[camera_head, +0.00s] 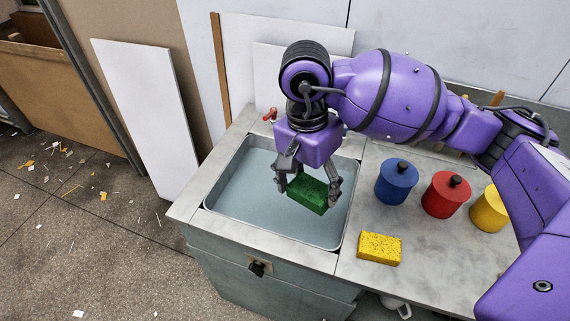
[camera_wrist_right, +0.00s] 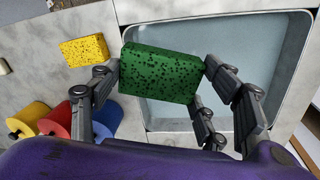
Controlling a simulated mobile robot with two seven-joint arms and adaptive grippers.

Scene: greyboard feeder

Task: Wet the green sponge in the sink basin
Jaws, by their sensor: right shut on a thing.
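The green sponge (camera_head: 308,193) is held between the fingers of my right gripper (camera_head: 307,186), over the sink basin (camera_head: 231,229). In the right wrist view the green sponge (camera_wrist_right: 158,73) sits between the fingertips of my right gripper (camera_wrist_right: 162,76), which press on its two ends. The basin (camera_wrist_right: 222,25) is a rectangular metal sink with a pale blue-grey inside, seen behind and beside the sponge. I cannot tell whether the sponge touches the water or the basin floor. My left gripper is in neither view.
A yellow sponge (camera_head: 379,248) lies on the counter right of the basin. Blue (camera_head: 396,181), red (camera_head: 446,194) and yellow (camera_head: 489,209) lidded pots stand behind it. A red tap handle (camera_head: 270,115) is at the basin's back edge. White boards (camera_head: 150,115) lean at the left.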

